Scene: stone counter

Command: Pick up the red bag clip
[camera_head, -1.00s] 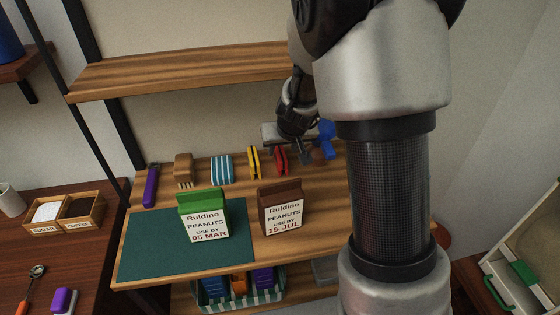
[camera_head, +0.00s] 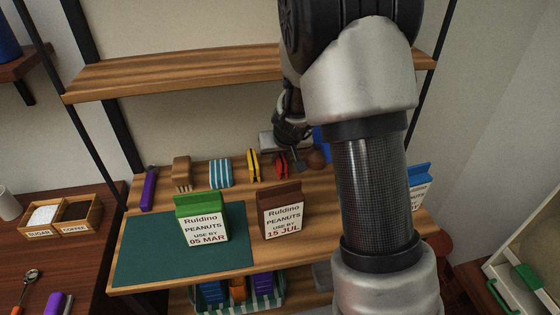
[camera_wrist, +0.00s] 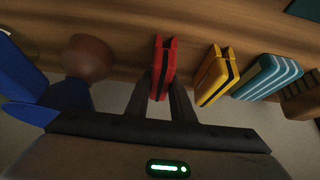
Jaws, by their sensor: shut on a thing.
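The red bag clip (camera_head: 281,168) stands at the back of the wooden shelf board, right of the yellow clip (camera_head: 253,165). My gripper (camera_head: 289,158) is at the red clip from behind and above. In the wrist view the red clip (camera_wrist: 162,66) lies between the two dark fingers of my gripper (camera_wrist: 161,88), which are closed on its sides. The yellow clip (camera_wrist: 214,76) is just to its right there, apart from the fingers. I cannot tell whether the red clip is clear of the board.
A brown round object (camera_wrist: 87,58) and a blue item (camera_wrist: 32,82) are left of the clip in the wrist view. A striped block (camera_head: 221,172) stands left of the yellow clip. Green (camera_head: 203,220) and brown (camera_head: 284,212) peanut packs stand in front.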

